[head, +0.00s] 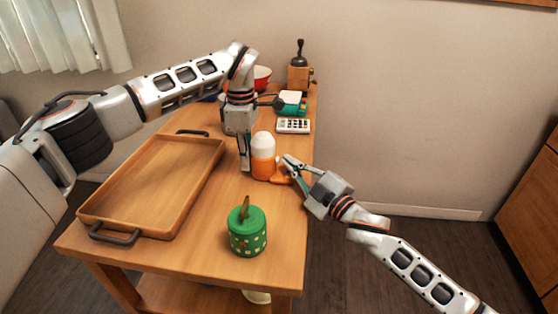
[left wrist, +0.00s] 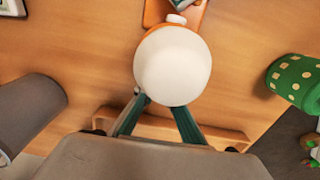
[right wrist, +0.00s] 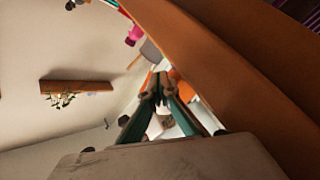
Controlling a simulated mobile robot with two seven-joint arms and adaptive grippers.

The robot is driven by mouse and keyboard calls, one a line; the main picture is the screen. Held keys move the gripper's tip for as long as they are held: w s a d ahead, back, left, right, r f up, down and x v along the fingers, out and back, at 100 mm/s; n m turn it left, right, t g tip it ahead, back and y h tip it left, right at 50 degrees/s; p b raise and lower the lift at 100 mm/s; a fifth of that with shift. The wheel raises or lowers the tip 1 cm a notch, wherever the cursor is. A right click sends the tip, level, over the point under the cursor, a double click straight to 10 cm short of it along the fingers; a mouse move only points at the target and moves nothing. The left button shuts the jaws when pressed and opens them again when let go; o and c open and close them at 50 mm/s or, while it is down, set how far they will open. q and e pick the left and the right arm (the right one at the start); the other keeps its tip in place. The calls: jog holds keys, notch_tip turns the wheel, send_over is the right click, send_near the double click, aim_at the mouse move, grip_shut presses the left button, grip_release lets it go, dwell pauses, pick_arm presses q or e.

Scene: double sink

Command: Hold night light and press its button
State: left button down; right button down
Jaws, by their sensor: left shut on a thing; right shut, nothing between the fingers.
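The night light (head: 263,155) stands upright on the wooden table, with a white domed top and an orange body. An orange flat part (head: 281,178) sticks out at its right. My left gripper (head: 246,166) comes down from above and is shut on its left side. In the left wrist view the white dome (left wrist: 172,65) lies at the fingertips, with a small white knob (left wrist: 176,19) beyond it. My right gripper (head: 288,165) is shut and empty, just right of the night light by the orange part. I cannot tell whether it touches.
A wooden tray (head: 96,212) with dark handles lies at the left. A green dotted jar (head: 247,240) stands in front. The table's right edge lies under my right gripper.

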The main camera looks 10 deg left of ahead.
pick_arm(q)
jog(key=shift+d+r, duration=0.1)
jog(key=shift+d, duration=0.15)
pick_arm(e)
jog(key=shift+s+a, duration=0.3)
jog(key=shift+a, duration=0.35)
dwell(0.7)
pick_arm(q)
jog(key=shift+a, duration=0.25)
pick_arm(e)
jog(key=shift+d+f, duration=0.15)
jog(key=shift+f, duration=0.1)
pick_arm(q)
jog(key=shift+a+f, duration=0.2)
pick_arm(e)
jog(key=shift+d+f, duration=0.15)
jog(key=shift+d, duration=0.5)
pick_arm(q)
jog(key=shift+d, duration=0.15)
pick_arm(e)
jog(key=shift+w+d+r, duration=0.1)
jog(key=shift+d, duration=0.95)
jog(key=shift+w+d+r, duration=0.1)
jog(key=shift+d, duration=0.9)
pick_arm(q)
jog(key=c, duration=2)
grip_release()
jog(key=shift+r, duration=0.1)
